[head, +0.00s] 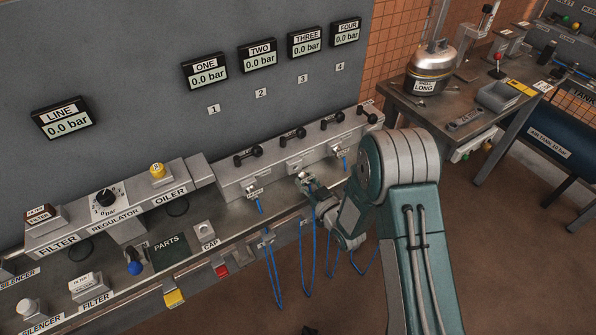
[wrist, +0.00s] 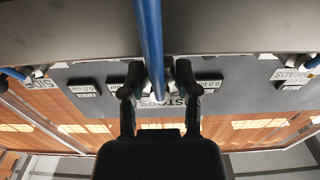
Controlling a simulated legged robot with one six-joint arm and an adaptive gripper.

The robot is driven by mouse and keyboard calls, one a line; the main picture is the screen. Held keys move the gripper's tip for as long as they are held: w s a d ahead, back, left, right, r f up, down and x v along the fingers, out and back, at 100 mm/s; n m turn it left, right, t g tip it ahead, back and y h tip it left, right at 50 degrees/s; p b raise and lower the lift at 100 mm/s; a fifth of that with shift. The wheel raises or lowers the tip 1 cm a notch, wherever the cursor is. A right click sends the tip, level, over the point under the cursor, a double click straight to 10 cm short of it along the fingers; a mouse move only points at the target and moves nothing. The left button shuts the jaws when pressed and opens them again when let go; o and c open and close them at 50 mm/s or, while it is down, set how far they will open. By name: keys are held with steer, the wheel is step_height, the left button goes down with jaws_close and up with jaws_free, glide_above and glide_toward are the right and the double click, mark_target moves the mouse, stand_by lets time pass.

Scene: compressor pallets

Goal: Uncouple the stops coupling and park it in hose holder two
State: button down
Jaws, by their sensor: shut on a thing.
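My gripper (wrist: 159,76) is shut on the stops coupling at the end of a blue hose (wrist: 149,35). The fingers stand on both sides of it and hide most of it. A partly covered label behind it (wrist: 178,101) ends in "OPS". In the head view my gripper (head: 305,182) is at the front of the grey valve manifold, at its middle outlet. I cannot tell whether the coupling is still seated there. Hose holder two cannot be picked out; small labelled fittings (head: 265,240) sit along the bench's front edge.
Other blue hoses hang in loops (head: 272,275) below the bench edge, close to my arm. Neighbouring couplings (head: 251,190) and (head: 341,156) flank my gripper. Black valve levers (head: 294,134) top the manifold. The LINE (head: 66,121) and numbered displays read 0.0 bar. A side table (head: 405,92) stands at right.

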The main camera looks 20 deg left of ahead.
steer(key=shift+v, duration=1.4)
